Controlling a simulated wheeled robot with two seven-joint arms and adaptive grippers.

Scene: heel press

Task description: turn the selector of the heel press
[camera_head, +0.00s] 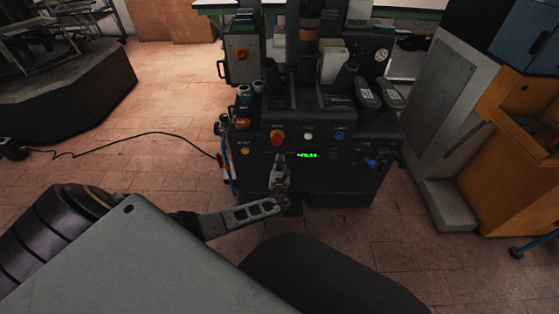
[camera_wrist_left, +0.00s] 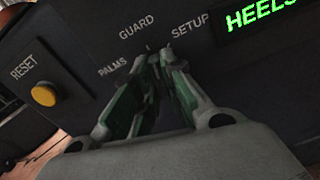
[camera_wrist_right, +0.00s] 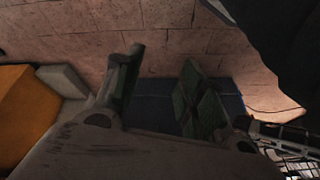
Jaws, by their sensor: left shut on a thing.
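The heel press (camera_head: 345,180) is a dark machine straight ahead with a front panel of buttons and a green display (camera_head: 307,155). The selector sits on this panel among the labels PALMS, GUARD and SETUP in the left wrist view. It is almost wholly hidden between my fingertips, so I cannot read which label it points to. My left gripper (camera_head: 279,163) reaches up to the panel, shut on the selector; it also shows in the left wrist view (camera_wrist_left: 160,62). My right gripper (camera_wrist_right: 164,70) is open and empty, over the floor in the right wrist view.
A yellow RESET button (camera_wrist_left: 44,95) is left of the selector. A red button (camera_head: 277,137), a white one (camera_head: 308,135) and a blue one (camera_head: 339,135) are above. Shoes (camera_head: 378,92) rest on the press's right. A cable (camera_head: 130,137) crosses the left floor. An orange cabinet (camera_head: 510,160) stands right.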

